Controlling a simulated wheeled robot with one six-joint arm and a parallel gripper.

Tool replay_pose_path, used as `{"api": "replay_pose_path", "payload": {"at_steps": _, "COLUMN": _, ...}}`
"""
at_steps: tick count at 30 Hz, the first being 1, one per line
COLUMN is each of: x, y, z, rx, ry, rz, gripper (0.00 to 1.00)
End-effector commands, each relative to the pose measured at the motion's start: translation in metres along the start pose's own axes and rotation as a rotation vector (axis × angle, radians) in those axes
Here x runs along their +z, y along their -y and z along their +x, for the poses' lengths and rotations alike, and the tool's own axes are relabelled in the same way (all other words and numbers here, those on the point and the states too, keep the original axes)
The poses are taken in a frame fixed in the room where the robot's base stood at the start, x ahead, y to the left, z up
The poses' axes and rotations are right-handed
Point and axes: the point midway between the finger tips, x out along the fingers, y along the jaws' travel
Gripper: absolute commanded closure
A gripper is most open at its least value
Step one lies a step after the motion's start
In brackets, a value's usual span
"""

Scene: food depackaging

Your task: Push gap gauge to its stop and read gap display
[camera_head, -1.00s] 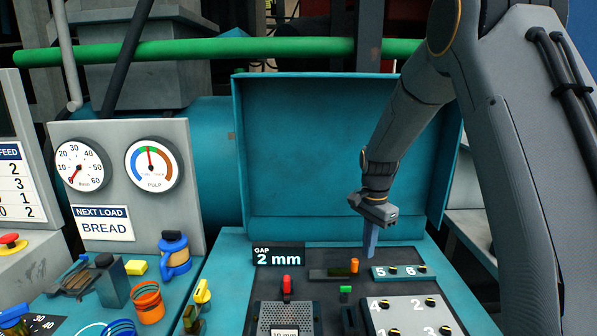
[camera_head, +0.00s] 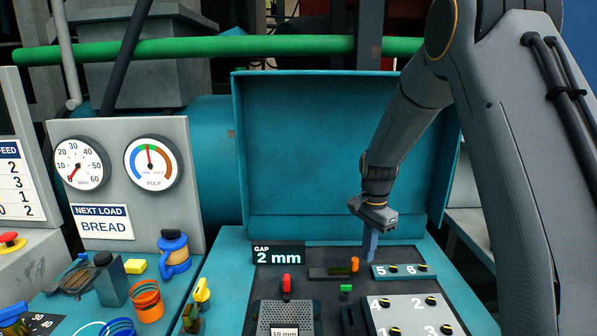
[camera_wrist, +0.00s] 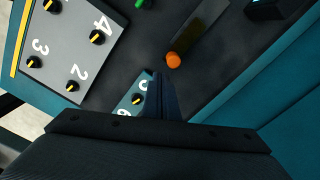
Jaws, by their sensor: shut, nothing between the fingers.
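The gap display (camera_head: 278,254) stands at the back of the dark panel and reads "GAP 2 mm". An orange knob (camera_head: 354,264), apparently the gap gauge's handle, sits at the right end of a short dark slide (camera_head: 328,273). The knob also shows in the wrist view (camera_wrist: 173,60), beside the slide (camera_wrist: 200,28). My gripper (camera_head: 369,259) points down, shut and empty, just right of the knob. In the wrist view its closed fingers (camera_wrist: 159,78) reach close to the knob. Whether they touch it I cannot tell.
A teal plate with knobs 5 and 6 (camera_head: 412,270) lies right beside my fingers. A grey plate with knobs 1 to 4 (camera_head: 410,315) is nearer. A green knob (camera_head: 346,289) and red lever (camera_head: 286,283) stand close by. The raised teal cover (camera_head: 335,150) rises behind.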

Motion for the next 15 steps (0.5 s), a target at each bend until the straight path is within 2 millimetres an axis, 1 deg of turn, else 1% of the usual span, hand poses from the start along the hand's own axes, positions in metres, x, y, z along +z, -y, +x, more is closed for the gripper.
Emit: {"api": "replay_pose_path", "payload": {"at_steps": 15, "x": 0.0, "y": 0.0, "z": 0.024, "rx": 0.0, "ry": 0.0, "rz": 0.0, "gripper": 1.0}}
